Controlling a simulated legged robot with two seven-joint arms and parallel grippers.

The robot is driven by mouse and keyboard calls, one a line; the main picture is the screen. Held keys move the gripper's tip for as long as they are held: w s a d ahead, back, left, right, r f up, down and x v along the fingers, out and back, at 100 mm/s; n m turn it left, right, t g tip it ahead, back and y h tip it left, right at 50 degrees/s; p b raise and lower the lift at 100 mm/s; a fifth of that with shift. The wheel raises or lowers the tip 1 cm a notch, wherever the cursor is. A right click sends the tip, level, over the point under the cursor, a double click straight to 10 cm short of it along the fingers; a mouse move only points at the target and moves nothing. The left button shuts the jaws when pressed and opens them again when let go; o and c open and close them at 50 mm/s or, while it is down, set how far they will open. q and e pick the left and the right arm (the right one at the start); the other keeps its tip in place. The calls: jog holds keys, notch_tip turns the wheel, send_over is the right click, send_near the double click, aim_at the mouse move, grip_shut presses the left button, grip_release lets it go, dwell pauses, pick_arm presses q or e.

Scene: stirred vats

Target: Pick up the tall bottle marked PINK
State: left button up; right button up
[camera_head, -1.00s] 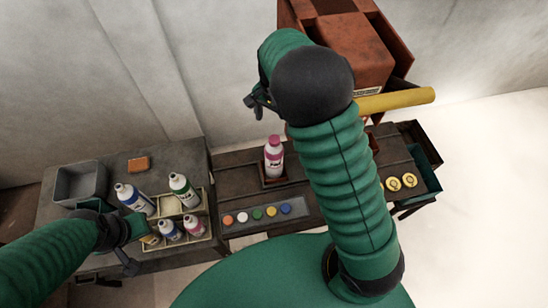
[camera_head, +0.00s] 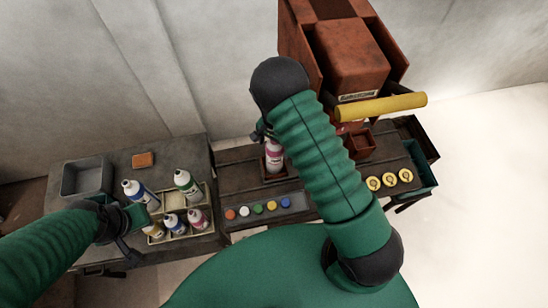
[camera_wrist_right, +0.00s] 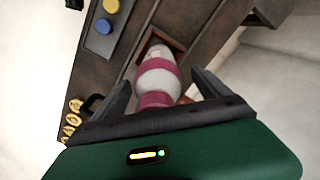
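The tall white bottle with a pink label and pink cap (camera_head: 274,158) stands in a small square holder (camera_head: 277,180) on the dark bench. Its upper end is partly hidden by my right gripper (camera_head: 262,131) in the head view. In the right wrist view the bottle (camera_wrist_right: 158,78) lies between the two dark fingers of my right gripper (camera_wrist_right: 160,90). The fingers are spread, with a visible gap on either side of the bottle. My left gripper (camera_head: 128,232) is low at the left, by the bottle caddy; its fingers are too small to read.
A caddy (camera_head: 180,235) with several bottles stands at the left, near a grey bin (camera_head: 87,177) and an orange block (camera_head: 143,160). Coloured buttons (camera_head: 258,208) line the bench front. A rust-red machine (camera_head: 350,55) with a yellow handle (camera_head: 381,107) rises at the right.

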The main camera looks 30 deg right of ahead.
jog(key=shift+d, duration=0.15)
jog(key=c, duration=1.5)
grip_shut()
jog(key=shift+r, duration=0.1)
